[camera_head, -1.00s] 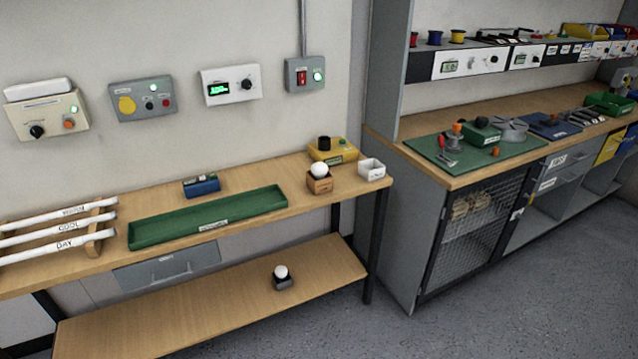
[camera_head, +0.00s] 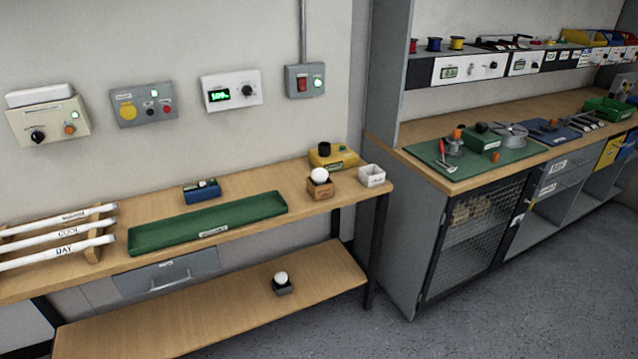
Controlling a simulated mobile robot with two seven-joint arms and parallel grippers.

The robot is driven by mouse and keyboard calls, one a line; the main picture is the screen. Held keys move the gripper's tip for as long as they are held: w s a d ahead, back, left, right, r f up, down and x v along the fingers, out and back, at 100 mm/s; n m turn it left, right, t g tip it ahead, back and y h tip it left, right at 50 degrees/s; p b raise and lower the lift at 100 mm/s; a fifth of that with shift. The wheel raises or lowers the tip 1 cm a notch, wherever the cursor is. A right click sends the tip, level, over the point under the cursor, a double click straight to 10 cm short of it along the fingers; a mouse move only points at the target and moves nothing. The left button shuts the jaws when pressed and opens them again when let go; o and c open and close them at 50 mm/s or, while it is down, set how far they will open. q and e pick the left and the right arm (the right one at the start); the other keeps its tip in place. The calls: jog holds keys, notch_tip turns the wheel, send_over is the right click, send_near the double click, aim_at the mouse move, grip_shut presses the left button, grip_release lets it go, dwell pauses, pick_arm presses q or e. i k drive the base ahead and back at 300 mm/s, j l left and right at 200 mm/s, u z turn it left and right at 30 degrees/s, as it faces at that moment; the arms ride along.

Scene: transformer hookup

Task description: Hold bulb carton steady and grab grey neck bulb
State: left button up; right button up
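A white round bulb (camera_head: 320,175) sits in a small brown carton (camera_head: 320,190) near the right end of the wooden bench top. Another white round bulb (camera_head: 281,277) sits in a dark grey holder (camera_head: 283,288) on the lower shelf. The necks of both bulbs are hidden, so I cannot tell which one is grey. Neither of my grippers shows in the head view.
A white open box (camera_head: 372,176) and a yellow device (camera_head: 333,157) stand close to the carton. A long green tray (camera_head: 208,223), a blue block (camera_head: 201,191) and labelled tubes (camera_head: 60,237) lie further left. The lower shelf (camera_head: 190,312) is mostly clear.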

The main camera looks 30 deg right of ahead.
aim_at(319, 175)
jog(key=i+l+u, duration=0.2)
jog(key=l, duration=0.95)
jog(key=l+u, duration=0.2)
jog(key=l, duration=0.95)
